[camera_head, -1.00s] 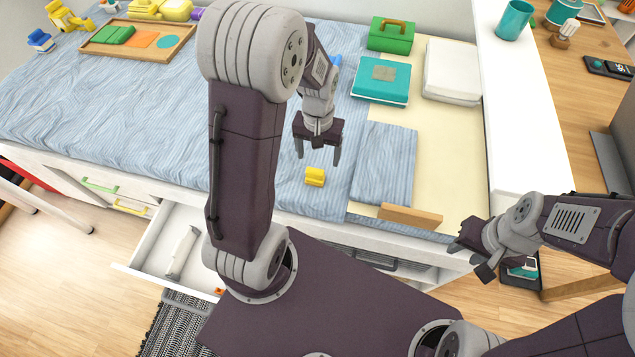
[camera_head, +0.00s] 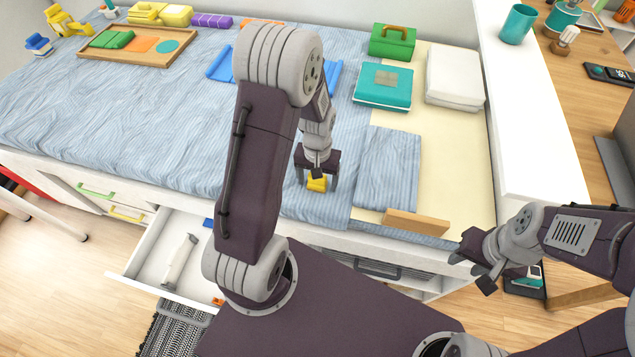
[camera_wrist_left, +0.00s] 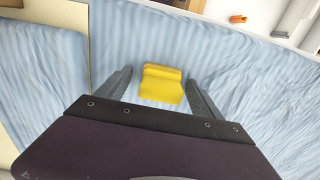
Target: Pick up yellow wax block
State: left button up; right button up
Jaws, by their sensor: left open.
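The yellow wax block (camera_head: 317,184) lies on the blue striped bedding near the front edge of the bed. It also shows in the left wrist view (camera_wrist_left: 162,84), between and slightly beyond the two fingers. My left gripper (camera_head: 317,181) is open, with its fingers pointing down on either side of the block; I cannot tell whether they touch it. In the left wrist view, my left gripper (camera_wrist_left: 158,88) shows a gap beside the block. My right gripper (camera_head: 472,268) is off to the right past the bed's front edge, away from the block; its jaw state is unclear.
A wooden bar (camera_head: 416,222) lies at the bed's front edge, right of the block. Folded striped bedding (camera_head: 388,170) is close on the right. A teal box (camera_head: 383,92) and green case (camera_head: 392,42) sit farther back. An open drawer (camera_head: 150,262) is below left.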

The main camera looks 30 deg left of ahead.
pick_arm(q)
jog(key=shift+c, duration=0.3)
grip_shut()
jog(key=shift+r, duration=0.5)
jog(key=r, duration=0.2)
jog(key=d+r+p, duration=0.1)
jog(key=r, duration=0.1)
jog(key=shift+s, duration=0.15)
jog(key=s+d+r+p, duration=0.1)
jog(key=s+d+r, duration=0.2)
jog(key=d+r, duration=0.3)
jog(key=d, duration=0.4)
jog(key=shift+s+p, duration=0.15)
jog(key=shift+p, duration=0.25)
jog(key=shift+d, duration=0.1)
jog(key=c, duration=0.8)
grip_release()
jog(key=c, duration=0.4)
